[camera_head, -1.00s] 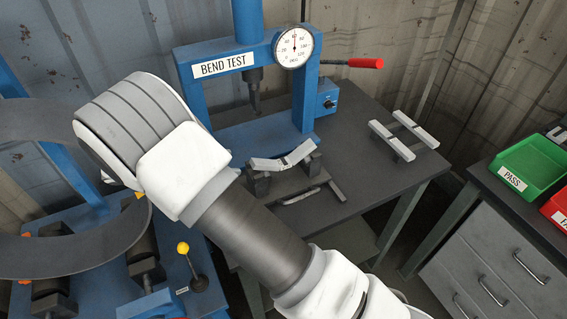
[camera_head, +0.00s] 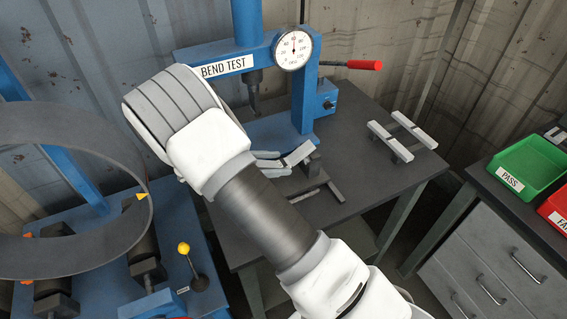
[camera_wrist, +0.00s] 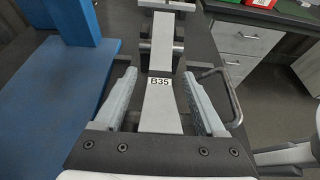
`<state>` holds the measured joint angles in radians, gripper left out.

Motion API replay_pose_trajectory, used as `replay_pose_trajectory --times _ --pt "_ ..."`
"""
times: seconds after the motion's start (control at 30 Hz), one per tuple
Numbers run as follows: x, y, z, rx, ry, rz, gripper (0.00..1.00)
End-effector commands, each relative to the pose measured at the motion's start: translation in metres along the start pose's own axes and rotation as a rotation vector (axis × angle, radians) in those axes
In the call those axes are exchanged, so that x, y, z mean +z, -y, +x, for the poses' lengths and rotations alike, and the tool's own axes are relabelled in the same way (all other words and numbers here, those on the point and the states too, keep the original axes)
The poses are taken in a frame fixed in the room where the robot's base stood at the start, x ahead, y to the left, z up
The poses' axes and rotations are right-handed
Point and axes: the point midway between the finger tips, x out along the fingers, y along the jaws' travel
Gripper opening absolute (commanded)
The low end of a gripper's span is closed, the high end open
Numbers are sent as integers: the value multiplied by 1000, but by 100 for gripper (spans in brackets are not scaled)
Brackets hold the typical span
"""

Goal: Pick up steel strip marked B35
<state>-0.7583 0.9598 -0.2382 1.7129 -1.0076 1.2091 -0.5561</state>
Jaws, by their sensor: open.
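The steel strip marked B35 (camera_wrist: 160,92) shows in the wrist view as a light grey bar with a white label. It runs lengthwise between the two fingers of my gripper (camera_wrist: 160,100), which are open with a gap on each side of it. In the head view a bent light strip (camera_head: 284,160) lies across the dark supports below the press, partly hidden by my arm; I cannot read a label on it there.
The blue bend test press (camera_head: 305,95) with its dial and red-tipped lever stands right behind. Two more light strips lie on a rack (camera_head: 403,141) at the table's right. A green PASS bin (camera_head: 530,165) and red bin (camera_head: 560,207) are on the right bench. A large ring is at left.

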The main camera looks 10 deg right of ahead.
Motion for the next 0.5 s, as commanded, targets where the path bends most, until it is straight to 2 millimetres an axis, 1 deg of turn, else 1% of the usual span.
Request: replay_pose_trajectory --times 0.07,0.23,0.27,0.3,0.37,0.5 --pt "0 0 3 -1 0 0 72" --pt "0 0 3 0 0 0 72" --pt "0 0 3 0 0 0 71" --pt "0 0 3 0 0 0 64" --pt "0 0 3 0 0 0 53" --pt "0 0 3 0 -1 0 28"
